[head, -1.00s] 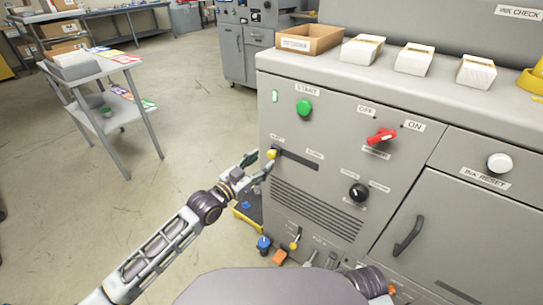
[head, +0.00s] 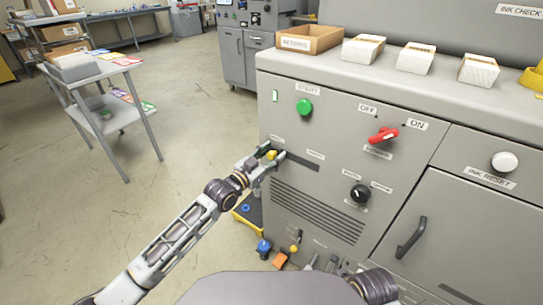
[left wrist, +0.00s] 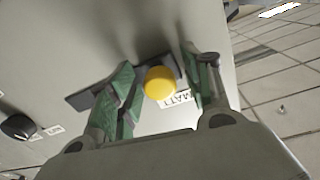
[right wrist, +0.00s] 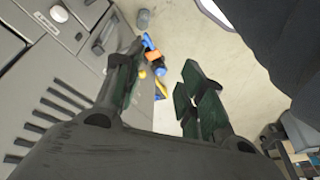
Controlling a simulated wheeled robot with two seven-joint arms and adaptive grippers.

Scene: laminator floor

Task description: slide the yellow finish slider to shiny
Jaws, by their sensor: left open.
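The yellow finish slider (head: 271,155) is a round knob at the left end of a dark horizontal slot (head: 299,162) on the grey machine front. In the left wrist view the yellow knob (left wrist: 160,83) sits between my left gripper's green-padded fingers, beside a label reading MATT. My left gripper (head: 266,154) is open around the knob, with a gap visible on both sides. The label at the slot's other end is too small to read. My right gripper (right wrist: 165,85) is open and empty in the right wrist view, low in front of the machine.
Above the slot are a green start button (head: 304,107) and a red OFF/ON switch (head: 383,135). A black rotary knob (head: 360,193) and vent slits (head: 310,215) lie below and right. A grey cart (head: 105,100) stands at left on open floor.

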